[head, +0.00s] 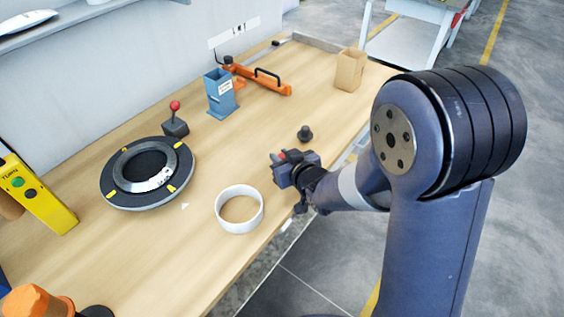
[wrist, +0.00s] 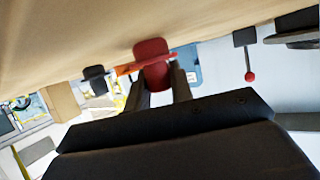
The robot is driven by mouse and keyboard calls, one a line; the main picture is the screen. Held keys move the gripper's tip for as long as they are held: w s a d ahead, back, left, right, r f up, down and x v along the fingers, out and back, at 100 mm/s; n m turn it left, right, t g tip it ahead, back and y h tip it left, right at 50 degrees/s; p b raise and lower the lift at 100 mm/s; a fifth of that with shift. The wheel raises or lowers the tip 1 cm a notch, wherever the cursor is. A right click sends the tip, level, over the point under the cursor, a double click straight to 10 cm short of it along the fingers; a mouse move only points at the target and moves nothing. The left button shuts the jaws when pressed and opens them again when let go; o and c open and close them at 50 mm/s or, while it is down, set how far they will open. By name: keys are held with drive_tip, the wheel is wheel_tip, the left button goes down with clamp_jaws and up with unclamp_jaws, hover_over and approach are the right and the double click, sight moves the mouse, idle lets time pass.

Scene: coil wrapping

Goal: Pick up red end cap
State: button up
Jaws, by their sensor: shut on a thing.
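The red end cap (wrist: 152,62) shows in the wrist view between the two dark fingers of my gripper (wrist: 161,84). The fingers are shut on it. In the head view my gripper (head: 281,163) is above the wooden table near its front edge, and a small bit of the red cap (head: 281,156) shows at the fingertips. The rest of the cap is hidden there by the gripper. Whether the cap is clear of the table is hard to tell.
A white ring (head: 239,186) lies left of my gripper, and a dark knob-like piece (head: 305,133) stands just behind it. Farther back are a round black turntable (head: 113,186), a joystick (head: 175,122), a blue holder (head: 221,101), an orange tool (head: 262,83) and a cardboard box (head: 350,70).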

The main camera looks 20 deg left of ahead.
clamp_jaws()
drive_tip(key=shift+r, duration=0.1)
